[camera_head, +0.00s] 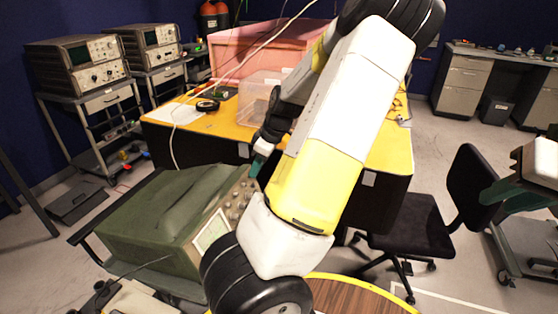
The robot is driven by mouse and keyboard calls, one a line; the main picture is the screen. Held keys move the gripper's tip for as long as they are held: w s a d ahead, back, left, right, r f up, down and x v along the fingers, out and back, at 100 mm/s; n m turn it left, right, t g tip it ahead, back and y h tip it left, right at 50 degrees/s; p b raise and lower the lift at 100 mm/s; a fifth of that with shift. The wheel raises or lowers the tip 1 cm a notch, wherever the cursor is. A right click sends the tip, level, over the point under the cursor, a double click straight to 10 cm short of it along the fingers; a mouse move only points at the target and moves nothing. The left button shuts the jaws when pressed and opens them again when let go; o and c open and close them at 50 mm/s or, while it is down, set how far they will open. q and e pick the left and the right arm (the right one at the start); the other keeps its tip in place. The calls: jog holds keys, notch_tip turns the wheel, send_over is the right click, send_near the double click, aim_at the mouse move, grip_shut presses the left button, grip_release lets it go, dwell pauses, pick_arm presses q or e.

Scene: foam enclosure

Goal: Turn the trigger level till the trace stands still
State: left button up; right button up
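A green oscilloscope (165,207) sits on a cart in the lower left, its front turned to the right. Its pale screen (212,232) and part of the knob panel (239,201) show. My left arm crosses the middle of the view and hides the rest of the panel. My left gripper (256,163) is at the panel's upper edge, with a teal fingertip close to the knobs. I cannot tell whether it touches one. The trigger level knob cannot be picked out, and no trace can be read.
A yellow-topped bench (222,124) with a pink enclosure (258,47) stands behind the oscilloscope. A black chair (420,225) is at the right. A round wooden top (355,297) is at the bottom. A white block (540,163) over dark green parts is cut by the right edge.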

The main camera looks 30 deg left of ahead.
pick_arm(q)
jog(key=shift+x, duration=0.85)
jog(key=shift+d, duration=0.1)
grip_shut()
